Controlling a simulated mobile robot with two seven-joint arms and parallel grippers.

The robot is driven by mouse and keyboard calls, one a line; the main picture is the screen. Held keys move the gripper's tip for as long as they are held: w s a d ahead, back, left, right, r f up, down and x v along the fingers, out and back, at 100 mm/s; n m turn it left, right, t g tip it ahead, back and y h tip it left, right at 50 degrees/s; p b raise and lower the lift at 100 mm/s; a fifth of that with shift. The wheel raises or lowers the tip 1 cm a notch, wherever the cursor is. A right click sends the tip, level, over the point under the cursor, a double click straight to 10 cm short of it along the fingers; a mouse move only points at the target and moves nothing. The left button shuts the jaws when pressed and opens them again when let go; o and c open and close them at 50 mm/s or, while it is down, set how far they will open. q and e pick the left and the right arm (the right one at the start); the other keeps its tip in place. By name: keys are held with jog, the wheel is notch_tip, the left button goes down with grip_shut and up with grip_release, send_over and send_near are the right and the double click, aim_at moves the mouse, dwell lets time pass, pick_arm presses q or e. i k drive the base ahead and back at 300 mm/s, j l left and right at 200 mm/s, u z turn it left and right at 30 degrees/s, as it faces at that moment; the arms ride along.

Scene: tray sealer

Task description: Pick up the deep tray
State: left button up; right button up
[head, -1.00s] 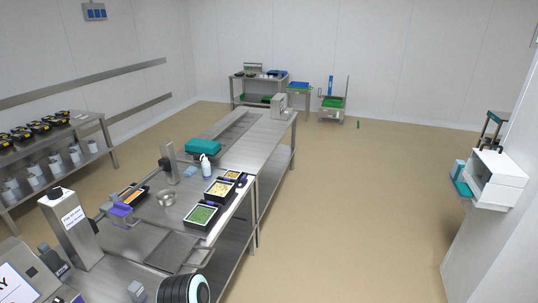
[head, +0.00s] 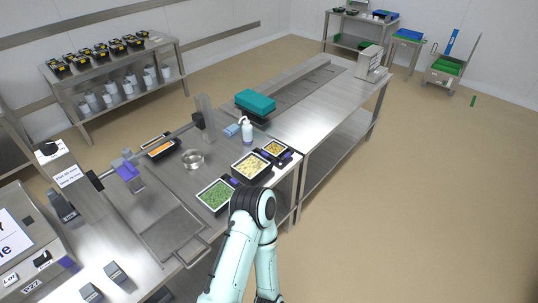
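Three black filled trays stand in a row near the right edge of the steel table. The tray of green pieces (head: 214,194) is closest. The tray of pale yellow pieces (head: 250,166) is in the middle and shows tall dark walls. A smaller tray of yellow pieces (head: 275,149) is behind it. I cannot tell for sure which one is the deep tray. One arm of mine rises from the bottom, its dark joint just in front of the green-filled tray and partly overlapping the view of it. Neither gripper shows.
A steel bowl (head: 193,160), a white bottle (head: 247,131), a teal box (head: 255,103) and an orange-filled tray (head: 161,148) share the table. A sealing station with a metal frame (head: 176,232) is at the left. The floor right of the table is clear.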

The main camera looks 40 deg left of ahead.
aim_at(251, 168)
jog(key=i+u, duration=0.35)
jog(key=i+l+u, duration=0.15)
jog(key=i+u, duration=0.15)
jog(key=i, duration=0.15)
jog(key=i+l+u, duration=0.35)
jog(key=i+j, duration=0.05)
jog(key=j, duration=0.05)
